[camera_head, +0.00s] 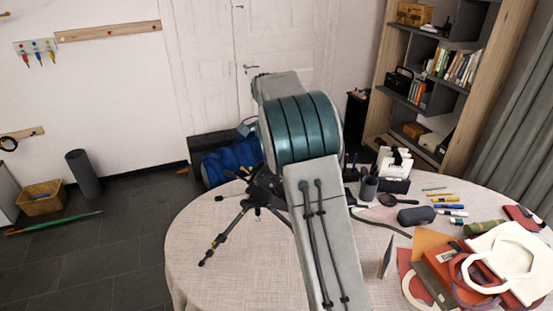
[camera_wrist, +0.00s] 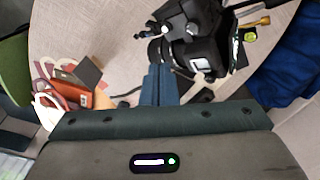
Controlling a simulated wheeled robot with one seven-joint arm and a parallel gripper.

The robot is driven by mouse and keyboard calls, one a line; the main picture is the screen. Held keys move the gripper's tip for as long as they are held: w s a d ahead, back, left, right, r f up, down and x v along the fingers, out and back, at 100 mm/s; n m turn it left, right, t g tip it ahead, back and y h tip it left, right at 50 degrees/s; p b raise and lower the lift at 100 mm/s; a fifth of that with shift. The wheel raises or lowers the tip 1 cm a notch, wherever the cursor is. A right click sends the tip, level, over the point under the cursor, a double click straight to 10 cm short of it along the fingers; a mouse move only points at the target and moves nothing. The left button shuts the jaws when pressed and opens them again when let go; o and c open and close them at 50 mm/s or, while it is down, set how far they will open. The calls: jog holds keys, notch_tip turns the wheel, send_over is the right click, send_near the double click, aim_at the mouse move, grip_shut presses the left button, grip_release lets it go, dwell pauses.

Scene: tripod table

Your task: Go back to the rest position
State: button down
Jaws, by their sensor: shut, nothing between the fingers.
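My arm reaches out over the round table (camera_head: 190,255) and hides my gripper in the head view. In the wrist view my gripper (camera_wrist: 160,70) is shut and empty, its two blue fingers side by side above the table. A black tripod (camera_head: 256,195) stands on the table with its legs spread, left of my arm and partly covered by it.
Bags and books (camera_head: 505,265) crowd the table's right side, with a dark case (camera_head: 416,215) and pens behind them. A blue bag (camera_head: 232,160) lies on the floor beyond the table. The table's front left is clear.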

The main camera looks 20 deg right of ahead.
jog(key=shift+r, duration=0.4)
jog(key=s+a+r+n+t+y+b, duration=0.1)
jog(key=s+r+n+b, duration=0.15)
jog(key=s, duration=0.65)
jog(key=s+a+r+n+t+b, duration=0.1)
jog(key=s+n, duration=0.3)
jog(key=s, duration=0.4)
jog(key=s+f+n+t+b, duration=0.1)
jog(key=s+f+n, duration=0.2)
jog(key=s, duration=0.5)
jog(key=s+a+f+n+t+b, duration=0.1)
jog(key=s+f+n+b, duration=0.1)
jog(key=s, duration=0.7)
jog(key=shift+s+a+f+n, duration=0.25)
jog(key=shift+f+n, duration=0.3)
jog(key=shift+f, duration=0.3)
